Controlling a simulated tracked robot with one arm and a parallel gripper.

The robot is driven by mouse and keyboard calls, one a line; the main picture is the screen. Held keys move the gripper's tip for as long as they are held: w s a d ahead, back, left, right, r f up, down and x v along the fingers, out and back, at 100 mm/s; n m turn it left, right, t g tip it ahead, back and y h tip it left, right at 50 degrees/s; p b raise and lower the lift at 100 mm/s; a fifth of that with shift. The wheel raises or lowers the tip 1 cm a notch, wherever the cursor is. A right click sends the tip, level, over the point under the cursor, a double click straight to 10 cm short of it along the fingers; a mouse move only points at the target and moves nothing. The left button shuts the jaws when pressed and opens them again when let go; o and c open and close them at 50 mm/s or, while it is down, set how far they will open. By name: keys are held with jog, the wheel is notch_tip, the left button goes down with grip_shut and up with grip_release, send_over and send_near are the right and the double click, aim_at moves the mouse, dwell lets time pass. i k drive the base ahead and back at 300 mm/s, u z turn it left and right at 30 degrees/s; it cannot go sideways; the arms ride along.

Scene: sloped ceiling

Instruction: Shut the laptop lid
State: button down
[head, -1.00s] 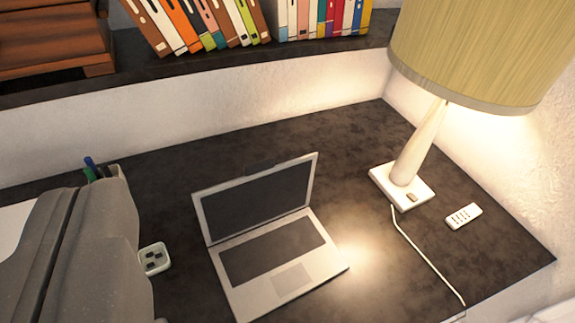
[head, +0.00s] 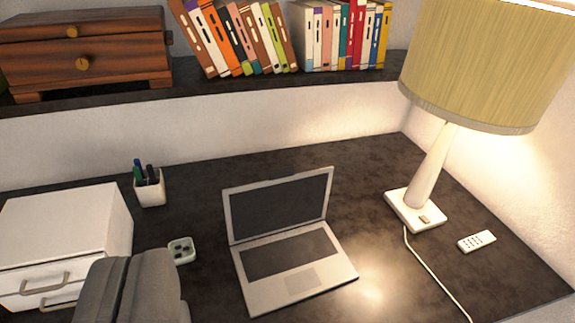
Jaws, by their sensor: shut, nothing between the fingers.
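The silver laptop (head: 290,245) sits on the dark desk near the middle of the head view. Its lid (head: 278,205) stands open, tilted back a little from upright, with the dark screen facing me. The keyboard base (head: 295,270) lies flat and fully visible. My grey gripper (head: 135,262) shows at the lower left edge, shut and empty. It is left of the laptop and apart from it.
A lamp (head: 425,180) with its cord and a remote (head: 477,241) are to the right. A small tray (head: 182,250), pen cup (head: 149,188) and white drawer unit (head: 65,235) are to the left. A shelf (head: 250,85) holds books and a wooden chest (head: 85,50).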

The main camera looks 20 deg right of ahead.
aim_at(286, 200)
jog(key=u, duration=0.1)
jog(key=i, duration=0.9)
jog(key=z, duration=0.1)
